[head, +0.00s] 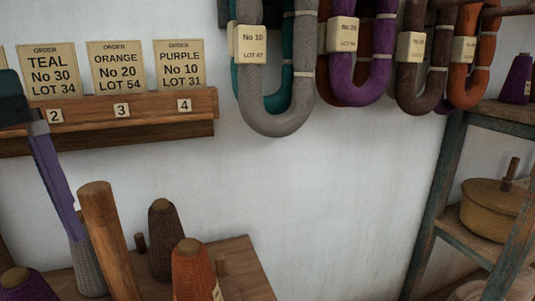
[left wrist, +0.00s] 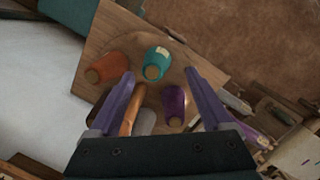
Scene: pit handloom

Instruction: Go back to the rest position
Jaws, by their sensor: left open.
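My left gripper (head: 68,215) comes in at the left edge of the head view, with one purple finger pointing down in front of the wall. In the left wrist view my left gripper (left wrist: 163,85) has its two fingers wide apart with nothing held between them. Below it is a wooden board (left wrist: 97,38) with thread cones: an orange cone (left wrist: 106,67), a teal cone (left wrist: 157,62), a purple cone (left wrist: 174,105) and a partly hidden grey cone (left wrist: 145,122). A wooden post (head: 108,240) stands near the finger in the head view. My right gripper is not in view.
A wooden ledge (head: 140,106) on the wall holds order cards (head: 118,67). Several yarn hanks (head: 275,122) hang to its right. A shelf rack (head: 440,185) with a lidded basket (head: 492,210) stands at the right. A brown cone (head: 162,240) stands behind the orange one. Wall space mid-picture is bare.

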